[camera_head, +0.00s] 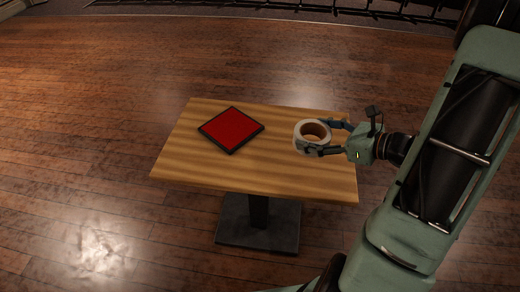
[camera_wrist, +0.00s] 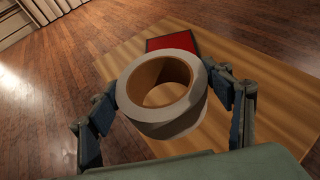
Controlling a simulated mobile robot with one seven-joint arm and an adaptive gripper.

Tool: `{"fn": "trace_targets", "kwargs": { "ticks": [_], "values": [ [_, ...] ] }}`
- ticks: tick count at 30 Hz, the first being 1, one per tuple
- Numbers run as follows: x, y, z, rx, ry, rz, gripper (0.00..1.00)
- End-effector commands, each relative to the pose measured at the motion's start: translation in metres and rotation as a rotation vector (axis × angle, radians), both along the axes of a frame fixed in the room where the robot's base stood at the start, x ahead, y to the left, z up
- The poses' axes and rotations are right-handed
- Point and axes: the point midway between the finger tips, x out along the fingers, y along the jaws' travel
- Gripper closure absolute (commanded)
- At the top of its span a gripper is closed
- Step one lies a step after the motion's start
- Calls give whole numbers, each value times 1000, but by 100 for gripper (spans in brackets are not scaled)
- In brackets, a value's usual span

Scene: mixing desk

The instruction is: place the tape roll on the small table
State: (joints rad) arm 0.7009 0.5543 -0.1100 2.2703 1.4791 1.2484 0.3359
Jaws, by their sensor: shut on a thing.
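The tape roll (camera_head: 299,137) is a white-grey ring with a brown inner core. My gripper (camera_head: 325,139) is shut on it, one finger on each side, over the right part of the small table (camera_head: 190,165). In the wrist view the tape roll (camera_wrist: 150,128) sits between the blue-padded fingers of my gripper (camera_wrist: 165,115), its hole facing up and slightly tilted. Whether its underside touches the wooden tabletop (camera_wrist: 250,100) I cannot tell.
A red square pad with a black border (camera_head: 232,129) lies on the left half of the table and also shows in the wrist view (camera_wrist: 170,42). Bare tabletop lies between pad and roll and along the front. Wooden floor (camera_head: 90,120) surrounds the table.

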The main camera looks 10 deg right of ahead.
Motion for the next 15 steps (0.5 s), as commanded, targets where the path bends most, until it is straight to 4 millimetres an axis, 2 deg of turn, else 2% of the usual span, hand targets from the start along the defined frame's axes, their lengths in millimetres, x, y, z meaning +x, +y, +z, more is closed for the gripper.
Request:
{"fn": "trace_targets", "kwargs": {
  "ticks": [1, 9, 15],
  "values": [
    [-5, -12, -14, -3, -5, -29, 61],
    [-34, -59, -30, -3, -5, -165, 61],
    [-59, -86, -43, -3, -4, -265, 61]
  ]
}}
